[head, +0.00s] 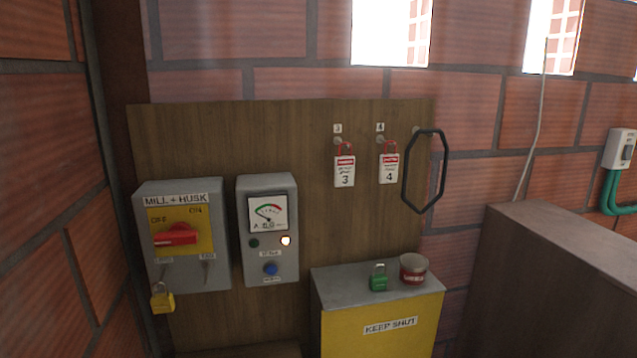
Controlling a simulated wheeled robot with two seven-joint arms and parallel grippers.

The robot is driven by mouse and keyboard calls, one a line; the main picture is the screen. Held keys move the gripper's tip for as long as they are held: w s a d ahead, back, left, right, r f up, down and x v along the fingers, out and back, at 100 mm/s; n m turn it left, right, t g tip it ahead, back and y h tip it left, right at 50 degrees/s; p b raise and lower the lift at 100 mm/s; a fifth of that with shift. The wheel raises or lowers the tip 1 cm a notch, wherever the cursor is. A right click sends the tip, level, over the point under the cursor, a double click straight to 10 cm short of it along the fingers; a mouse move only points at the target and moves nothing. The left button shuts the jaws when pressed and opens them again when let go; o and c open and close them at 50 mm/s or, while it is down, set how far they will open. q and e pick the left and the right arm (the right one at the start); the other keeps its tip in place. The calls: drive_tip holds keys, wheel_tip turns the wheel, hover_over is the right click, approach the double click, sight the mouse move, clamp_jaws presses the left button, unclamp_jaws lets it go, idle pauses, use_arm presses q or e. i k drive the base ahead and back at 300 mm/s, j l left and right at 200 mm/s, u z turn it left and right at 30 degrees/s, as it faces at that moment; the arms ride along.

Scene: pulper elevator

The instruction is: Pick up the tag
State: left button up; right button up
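Two white tags with red tops hang side by side on the wooden board, each by a red loop from a hook. The tag marked 3 (344,171) is on the left, and the tag marked 4 (389,168) is on the right. Small number labels 3 and 4 sit above their hooks. Neither of my grippers shows in the head view.
A black loop (406,190) hangs right beside tag 4. Below, a yellow box (345,337) holds a green padlock (378,279) and a red tin (413,269) on its grey top. A switch box (182,270) with a yellow padlock (162,299) and a meter box (268,190) are at left.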

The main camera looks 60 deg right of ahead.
sight(344, 166)
drive_tip(key=k+l+z, duration=0.35)
drive_tip(key=l, duration=0.3)
drive_tip(key=k+z, duration=0.1)
drive_tip(key=z, duration=1.2)
